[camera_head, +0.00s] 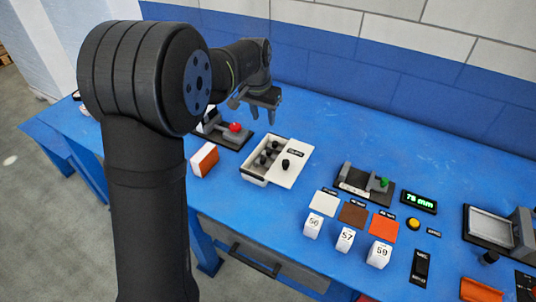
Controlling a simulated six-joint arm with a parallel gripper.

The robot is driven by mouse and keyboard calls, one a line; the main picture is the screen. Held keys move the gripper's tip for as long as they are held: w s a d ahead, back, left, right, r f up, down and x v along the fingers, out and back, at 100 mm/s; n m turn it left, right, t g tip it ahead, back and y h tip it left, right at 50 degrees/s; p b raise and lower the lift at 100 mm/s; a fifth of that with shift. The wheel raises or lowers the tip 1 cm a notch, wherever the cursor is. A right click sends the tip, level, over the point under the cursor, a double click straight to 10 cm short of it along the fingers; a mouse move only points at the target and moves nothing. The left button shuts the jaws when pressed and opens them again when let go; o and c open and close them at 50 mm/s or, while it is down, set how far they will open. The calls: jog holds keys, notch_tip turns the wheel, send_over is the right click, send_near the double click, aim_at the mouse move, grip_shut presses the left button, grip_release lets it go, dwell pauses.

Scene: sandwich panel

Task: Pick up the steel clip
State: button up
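A pale box (254,181) stands near the middle of the blue bench, with its lid (291,172) partly over it. The lid has a dark label, too small to read for certain, and a black knob. Several small dark pieces (267,155) show in the open part of the box; I cannot tell whether any of them is the steel clip. My gripper (262,116) hangs above the bench behind the box, fingers pointing down. The fingers look apart, with nothing visible between them.
A dark fixture with a red knob (235,127) sits left of the box, near an orange-and-white block (204,159). Right are a green-knobbed fixture (364,184), a 75 mm display (418,202), coloured tiles (353,213) and numbered white blocks (345,239). The back right bench is clear.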

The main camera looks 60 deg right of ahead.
jog(key=a+h, duration=0.1)
jog(key=a, duration=0.1)
send_over(269, 150)
jog(key=a, duration=0.3)
notch_tip(269, 150, down, 11)
jog(key=shift+d+x, duration=0.2)
jog(key=shift+x, duration=0.8)
jog(key=shift+d+x, duration=0.15)
jog(key=shift+x, duration=0.85)
jog(key=shift+d+x, duration=0.2)
jog(key=shift+x, duration=0.8)
jog(key=shift+r, duration=0.15)
grip_shut()
